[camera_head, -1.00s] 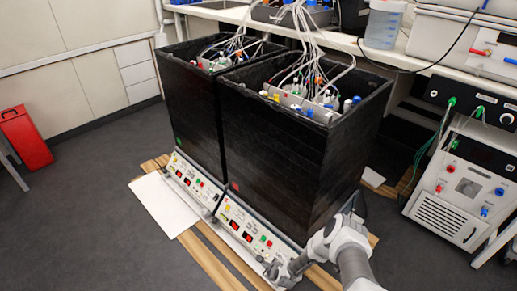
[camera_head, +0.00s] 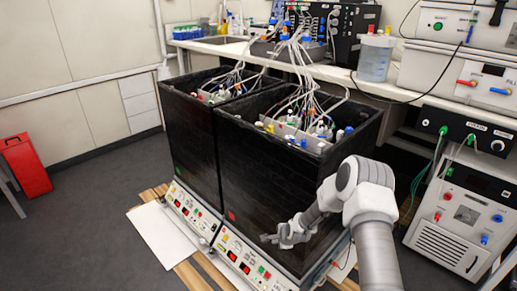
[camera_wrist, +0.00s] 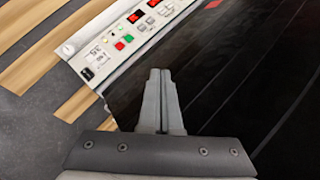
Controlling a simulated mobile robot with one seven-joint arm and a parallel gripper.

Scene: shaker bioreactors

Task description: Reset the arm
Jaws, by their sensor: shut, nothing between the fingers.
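My gripper (camera_head: 270,239) is in front of the lower front face of the right black shaker box (camera_head: 262,178), just above its control panel (camera_head: 240,262). In the wrist view my gripper (camera_wrist: 160,74) has its two grey fingers together with nothing between them. The control panel (camera_wrist: 128,35) there shows red displays, green and red buttons and a small label, to the upper left of the fingertips. The dark box face (camera_wrist: 235,70) fills the right side. I cannot tell the exact gap between fingers and box.
A second black shaker box (camera_head: 190,135) stands at the left. Tubes and bottles rise from both open tops. A bench (camera_head: 340,75) with instruments runs behind, and a white device (camera_head: 455,215) stands at the right. Grey floor (camera_head: 85,235) is free at the left.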

